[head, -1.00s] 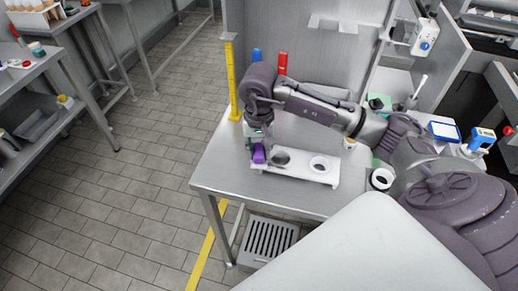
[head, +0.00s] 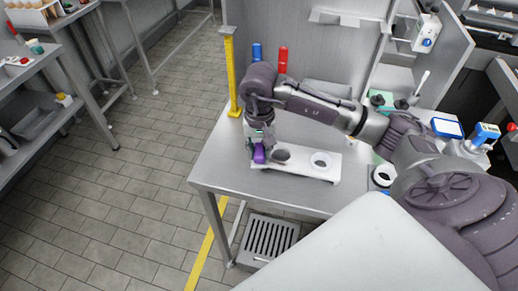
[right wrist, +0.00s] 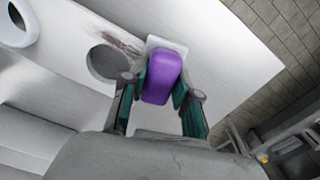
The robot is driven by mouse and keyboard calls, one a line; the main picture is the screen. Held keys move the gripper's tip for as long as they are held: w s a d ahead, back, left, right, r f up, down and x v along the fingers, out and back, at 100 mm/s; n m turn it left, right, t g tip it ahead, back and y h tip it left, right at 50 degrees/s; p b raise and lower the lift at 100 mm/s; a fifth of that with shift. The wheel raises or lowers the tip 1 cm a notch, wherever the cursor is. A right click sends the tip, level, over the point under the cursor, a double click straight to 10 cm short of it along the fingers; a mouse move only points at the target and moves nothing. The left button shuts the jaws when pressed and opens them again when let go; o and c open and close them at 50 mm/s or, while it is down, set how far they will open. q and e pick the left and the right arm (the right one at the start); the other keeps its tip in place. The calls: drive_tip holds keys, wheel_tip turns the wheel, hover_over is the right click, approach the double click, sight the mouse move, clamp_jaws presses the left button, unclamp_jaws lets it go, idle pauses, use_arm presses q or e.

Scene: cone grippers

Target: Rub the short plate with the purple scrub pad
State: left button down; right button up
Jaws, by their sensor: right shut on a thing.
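The purple scrub pad (right wrist: 162,79) is upright between the green-tipped fingers of my right gripper (right wrist: 158,98), which is shut on it. The pad also shows in the head view (head: 259,154), at the left end of a white plate with round openings (head: 301,170). In the right wrist view the plate (right wrist: 225,70) lies under the pad, with a brownish smear (right wrist: 121,43) beside the nearer opening. A small pale square (right wrist: 165,42) shows just behind the pad. I cannot tell whether the pad touches the plate. My left gripper is not in view.
The plate is on a metal table (head: 225,165) with its left edge close by. A yellow post (head: 233,75), a blue object (head: 257,52) and a red object (head: 283,58) stand behind my right arm.

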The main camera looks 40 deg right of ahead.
sight(283, 164)
drive_tip(key=shift+s+d+b, duration=0.5)
drive_tip(key=shift+s+d, duration=0.25)
drive_tip(key=shift+s, duration=0.05)
drive_tip(key=shift+s+d+r, duration=0.1)
drive_tip(key=shift+s+d, duration=0.25)
drive_tip(key=shift+s, duration=0.15)
drive_tip(key=shift+s+d+f+b, duration=0.25)
drive_tip(key=shift+s+d+b, duration=0.55)
drive_tip(key=shift+s+b, duration=0.15)
drive_tip(key=shift+s+d+b, duration=0.3)
drive_tip(key=shift+s, duration=0.05)
drive_tip(key=shift+s+d+b, duration=0.65)
drive_tip(key=shift+s, duration=0.05)
drive_tip(key=shift+s+d+r+b, duration=0.15)
drive_tip(key=shift+s+d+b, duration=0.25)
drive_tip(key=shift+s, duration=0.1)
drive_tip(key=shift+b, duration=0.3)
drive_tip(key=shift+w+a, duration=0.45)
drive_tip(key=shift+a, duration=0.05)
drive_tip(key=shift+w+a, duration=0.65)
drive_tip(key=shift+w, duration=0.2)
drive_tip(key=shift+w+a+b, duration=0.25)
drive_tip(key=shift+w+a, duration=0.85)
drive_tip(key=shift+w, duration=0.2)
drive_tip(key=shift+w+a+b, duration=0.2)
drive_tip(key=shift+w+a, duration=0.9)
drive_tip(key=shift+w, duration=0.15)
